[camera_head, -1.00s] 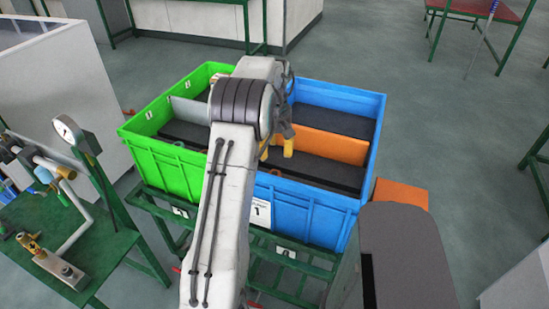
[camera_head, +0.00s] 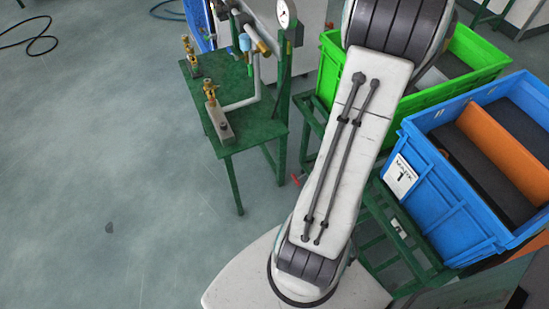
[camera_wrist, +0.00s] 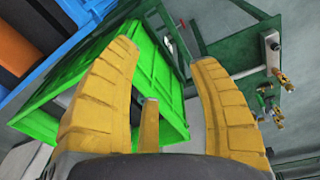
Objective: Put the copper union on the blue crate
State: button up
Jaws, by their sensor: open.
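The blue crate (camera_head: 440,190) is at the right in the head view, with a paper label on its side and an orange divider inside. Part of it shows at the upper left in the wrist view (camera_wrist: 62,55). I cannot pick out the copper union for sure. A copper-coloured piece (camera_head: 262,46) shows on the pipework beside the gauge. My gripper (camera_wrist: 165,60) is open, its yellow fingers spread with nothing between them. It is hidden in the head view. In the wrist view, the green crate lies beyond the fingers.
A green table (camera_head: 240,127) carries brass valve fittings (camera_head: 211,92), pipes and a round gauge (camera_head: 287,14). A green crate (camera_head: 460,62) stands beside the blue one, on a green metal stand (camera_head: 385,232). The floor at the left is mostly clear.

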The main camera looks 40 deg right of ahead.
jog(key=w+a+r+n+t, duration=0.1)
jog(key=w+a+r+n, duration=0.15)
jog(key=a, duration=0.85)
jog(key=w+a+r+n+t, duration=0.1)
jog(key=w+a, duration=0.3)
jog(key=a, duration=0.6)
jog(key=s+a+f+n, duration=0.1)
jog(key=s+a, duration=0.3)
jog(key=a, duration=0.4)
jog(key=s+a+f+n+t+y, duration=0.1)
jog(key=s+a, duration=0.3)
jog(key=a, duration=0.4)
jog(key=shift+f, duration=0.65)
